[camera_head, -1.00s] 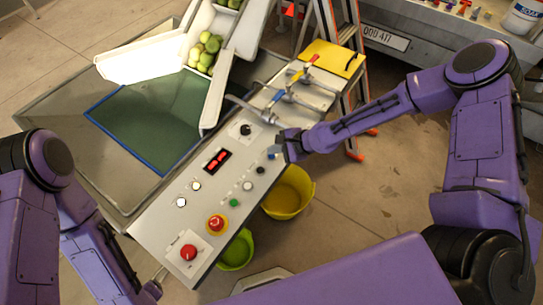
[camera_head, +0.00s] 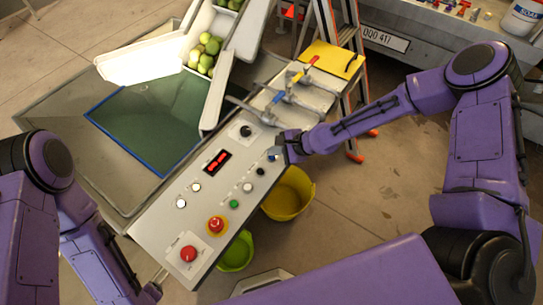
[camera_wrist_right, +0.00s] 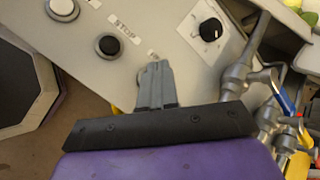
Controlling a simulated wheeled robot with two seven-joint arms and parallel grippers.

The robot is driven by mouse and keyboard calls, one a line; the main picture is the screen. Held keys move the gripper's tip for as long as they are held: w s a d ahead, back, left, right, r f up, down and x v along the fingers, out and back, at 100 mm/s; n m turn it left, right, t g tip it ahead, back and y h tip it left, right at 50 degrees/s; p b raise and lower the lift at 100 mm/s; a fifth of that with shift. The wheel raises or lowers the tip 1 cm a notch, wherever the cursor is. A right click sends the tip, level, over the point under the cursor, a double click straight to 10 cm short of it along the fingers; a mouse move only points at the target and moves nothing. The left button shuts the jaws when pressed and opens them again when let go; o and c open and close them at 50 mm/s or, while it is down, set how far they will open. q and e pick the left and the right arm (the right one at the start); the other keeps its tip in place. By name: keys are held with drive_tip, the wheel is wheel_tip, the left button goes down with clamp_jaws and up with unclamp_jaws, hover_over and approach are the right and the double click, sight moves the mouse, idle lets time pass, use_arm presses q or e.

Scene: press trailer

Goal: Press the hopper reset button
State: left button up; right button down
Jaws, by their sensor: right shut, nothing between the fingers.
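A sloping light-grey control panel (camera_head: 155,226) carries several buttons. A small blue button (camera_head: 271,156) is on its right edge, right beside my right gripper (camera_head: 281,150); its label cannot be read. In the right wrist view, the shut, empty gripper fingers (camera_wrist_right: 154,72) point at the panel and cover most of a button and part of its label. I cannot tell whether the fingertips touch the button. My left gripper (camera_head: 158,281) is near the panel's lower edge, mostly hidden, so its jaws cannot be judged.
A black button (camera_wrist_right: 107,45) labelled STOP and a white button (camera_wrist_right: 63,8) are near the fingers. A black knob (camera_wrist_right: 210,30) is on the other side. Pipes with valves (camera_head: 285,92) rise beyond. A yellow bucket (camera_head: 288,196) stands below the panel's right edge.

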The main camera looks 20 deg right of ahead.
sight(274, 158)
idle(0.7)
drive_tip(key=shift+f+b, duration=0.45)
drive_tip(key=shift+f+b, duration=0.35)
drive_tip(key=shift+f, duration=0.05)
idle(0.4)
drive_tip(key=shift+r, duration=0.15)
drive_tip(key=shift+r+p, duration=0.7)
wheel_tip(274, 158, up, 5)
drive_tip(key=p, duration=0.4)
idle(0.4)
